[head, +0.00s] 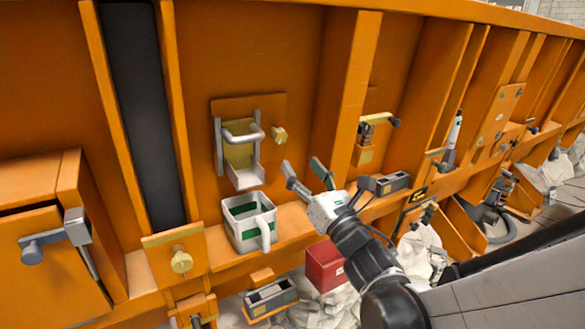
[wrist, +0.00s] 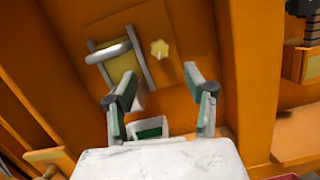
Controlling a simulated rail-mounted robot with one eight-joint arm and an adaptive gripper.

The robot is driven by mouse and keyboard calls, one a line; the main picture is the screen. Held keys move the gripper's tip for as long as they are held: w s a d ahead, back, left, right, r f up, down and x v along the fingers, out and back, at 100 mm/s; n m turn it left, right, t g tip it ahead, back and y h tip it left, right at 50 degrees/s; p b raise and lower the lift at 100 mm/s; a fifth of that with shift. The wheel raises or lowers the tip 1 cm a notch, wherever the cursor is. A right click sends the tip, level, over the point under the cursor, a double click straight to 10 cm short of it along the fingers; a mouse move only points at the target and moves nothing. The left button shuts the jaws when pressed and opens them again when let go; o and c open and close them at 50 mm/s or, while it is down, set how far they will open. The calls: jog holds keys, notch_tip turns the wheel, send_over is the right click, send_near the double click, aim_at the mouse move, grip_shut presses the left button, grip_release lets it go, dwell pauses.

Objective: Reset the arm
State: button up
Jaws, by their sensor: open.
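My gripper (head: 303,173) is open and empty in front of the orange panel, up and to the right of a white and green mug. In the wrist view my gripper (wrist: 162,92) shows its two fingers spread apart with nothing between them. The mug (head: 241,228) stands upright on the orange ledge, its handle toward the camera's right. In the wrist view only part of the mug (wrist: 147,128) shows, beyond the gripper body. A metal holder with a curved bar (head: 243,136) is fixed on the panel above the mug.
A brass knob (head: 278,134) sits right of the holder. A red box (head: 324,266) is below the ledge, near my arm. A grey metal block (head: 391,182) lies on the ledge to the right. Upright orange ribs (head: 345,90) stick out from the wall. An orange cabinet (head: 50,250) stands at left.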

jog(key=shift+d, duration=0.1)
jog(key=s+d+f+m+g+h+p, duration=0.1)
jog(key=s+d+f+m+g+h, duration=0.15)
jog(key=d+m+h, duration=0.65)
jog(key=s+d+f+m+g+h+p, duration=0.1)
jog(key=s+d+m+g, duration=0.3)
jog(key=m, duration=1.1)
jog(key=s+d+f+m+g, duration=0.1)
jog(key=s+f+m+g, duration=0.2)
jog(key=s+m, duration=0.4)
jog(key=s+f+m+g+p, duration=0.1)
jog(key=s+f+m+g, duration=0.2)
jog(key=s+m, duration=0.5)
jog(key=shift+s+d+f, duration=0.25)
jog(key=shift+d+f, duration=0.1)
jog(key=shift+f, duration=0.55)
